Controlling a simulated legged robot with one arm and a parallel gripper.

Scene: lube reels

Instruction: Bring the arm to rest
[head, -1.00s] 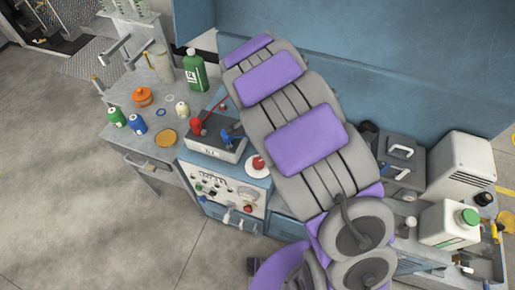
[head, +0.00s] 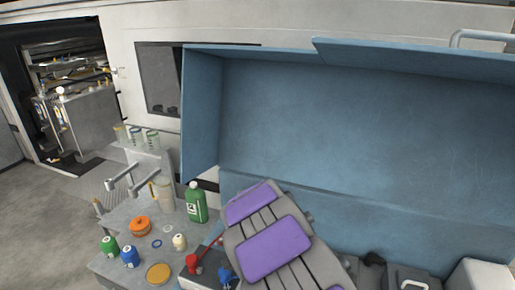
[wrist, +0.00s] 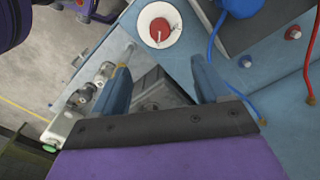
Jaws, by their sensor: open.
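My gripper (wrist: 162,85) shows in the wrist view with its two blue-grey fingers spread apart and nothing between them. It hangs over the blue bench front, near a round red button (wrist: 159,28) on a white disc. In the head view my purple and grey arm rises from the bottom edge toward the bench. The gripper itself is hidden in the head view.
A worktop at the left holds a green bottle (head: 195,203), an orange pot (head: 140,226), small green (head: 109,246) and blue (head: 130,257) bottles and a yellow lid (head: 158,273). A large blue open cabinet (head: 340,140) stands behind. Grey floor (head: 40,235) is clear at the left.

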